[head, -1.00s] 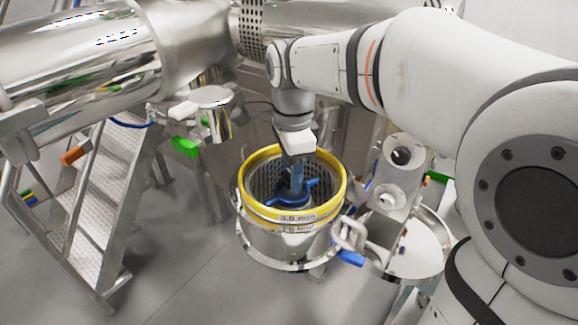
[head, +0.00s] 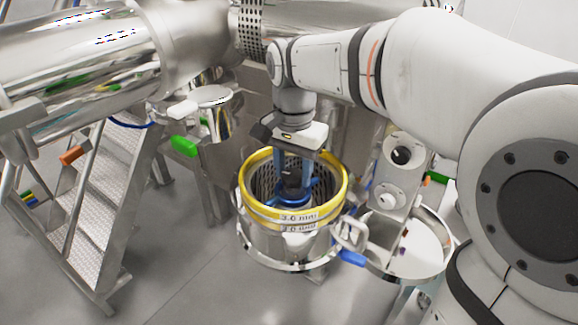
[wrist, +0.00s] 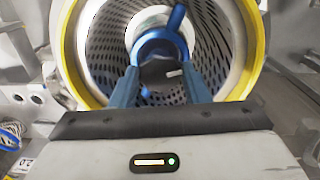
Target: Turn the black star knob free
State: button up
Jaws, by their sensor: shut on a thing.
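The black star knob (wrist: 160,74) is a dark shape between my fingers in the wrist view, at the centre of a blue rotor (wrist: 174,20) inside the perforated basket. It also shows small and dark in the head view (head: 292,181). My gripper (head: 293,184) points down into the basket from above, its two blue fingers on either side of the knob. In the wrist view my gripper (wrist: 160,78) is shut on the knob. The fingers hide the knob's sides, and its points cannot be made out. I cannot tell whether it is still seated.
A yellow ring (head: 247,203) marked 3.0 mm rims the basket around my fingers, close on all sides. A steel control box (head: 394,182) and round pan (head: 437,258) stand at right. Steps (head: 95,220) stand at left. The grey floor in front is clear.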

jog(key=n, duration=0.7)
jog(key=shift+r, duration=0.1)
jog(key=n, duration=0.6)
jog(key=shift+w+n, duration=0.1)
jog(key=shift+n, duration=0.2)
jog(key=n, duration=1.3)
jog(key=shift+b, duration=0.3)
jog(key=shift+n, duration=0.3)
jog(key=o, duration=1)
